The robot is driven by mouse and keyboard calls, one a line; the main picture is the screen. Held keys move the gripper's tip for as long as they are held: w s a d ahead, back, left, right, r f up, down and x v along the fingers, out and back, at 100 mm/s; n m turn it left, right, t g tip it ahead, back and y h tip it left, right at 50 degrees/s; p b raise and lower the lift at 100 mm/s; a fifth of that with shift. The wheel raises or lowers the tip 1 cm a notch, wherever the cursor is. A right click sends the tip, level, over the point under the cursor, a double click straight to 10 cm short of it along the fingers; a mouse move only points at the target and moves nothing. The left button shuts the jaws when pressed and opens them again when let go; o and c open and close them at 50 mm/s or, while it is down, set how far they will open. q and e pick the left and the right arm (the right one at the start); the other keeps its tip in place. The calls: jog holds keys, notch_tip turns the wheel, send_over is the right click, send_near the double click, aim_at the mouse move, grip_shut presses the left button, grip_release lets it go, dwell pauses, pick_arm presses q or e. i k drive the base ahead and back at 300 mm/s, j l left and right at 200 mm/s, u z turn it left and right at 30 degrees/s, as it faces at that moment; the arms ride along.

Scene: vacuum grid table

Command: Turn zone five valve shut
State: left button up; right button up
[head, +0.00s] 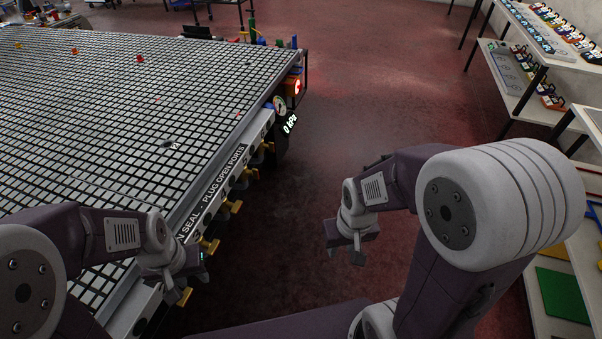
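The grid table (95,130) fills the left of the head view. Several brass-yellow valve handles stick out in a row along its right side, among them a far handle (250,173), a middle handle (232,206), a nearer handle (209,245) and the nearest handle (185,296). I cannot read zone numbers on them, so I cannot tell which is zone five. My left gripper (184,277) is at the table's near right edge, close to the nearest handle; contact cannot be told. My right gripper (355,249) hangs over the floor, apart from the table. Neither gripper's finger opening is clear.
A gauge (280,104) and a lit "0 kPa" readout (290,124) are at the table's far right corner. Red floor (330,120) lies open to the right. Shelves (530,95) with small items stand at far right, and a green panel (563,296) lies lower right.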

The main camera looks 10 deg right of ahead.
aim_at(255, 173)
jog(key=i+l+u, duration=0.1)
jog(key=i, duration=0.35)
jog(key=i+l+u, duration=0.1)
jog(key=i+l, duration=0.15)
jog(key=i, duration=0.15)
